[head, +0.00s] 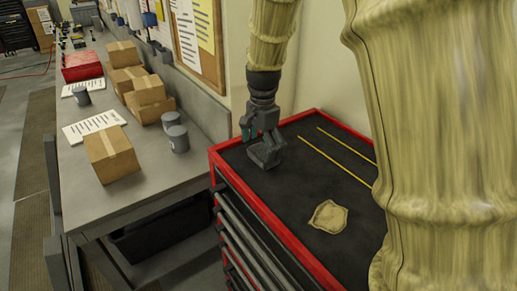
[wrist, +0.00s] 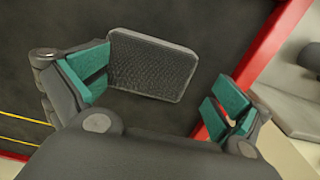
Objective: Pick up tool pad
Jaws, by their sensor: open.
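The tool pad, a dark grey rounded slab with a textured face, lies on the black top of the red tool cabinet. It shows in the head view (head: 264,155) near the cabinet's left edge, and in the wrist view (wrist: 150,66). My gripper (head: 260,131) is right above it, pointing down. In the wrist view my gripper (wrist: 160,88) is open, with teal finger pads. The pad lies between and beyond the fingers, close to the left finger, with a gap to the right one. Whether the left finger touches it I cannot tell.
The cabinet top (head: 298,184) has a raised red rim. A tan cloth-like piece (head: 328,216) and two thin yellow rods (head: 335,161) lie on it. A grey workbench (head: 150,196) at left holds cardboard boxes (head: 111,155), grey cups (head: 178,139) and papers. My arm hides the right side.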

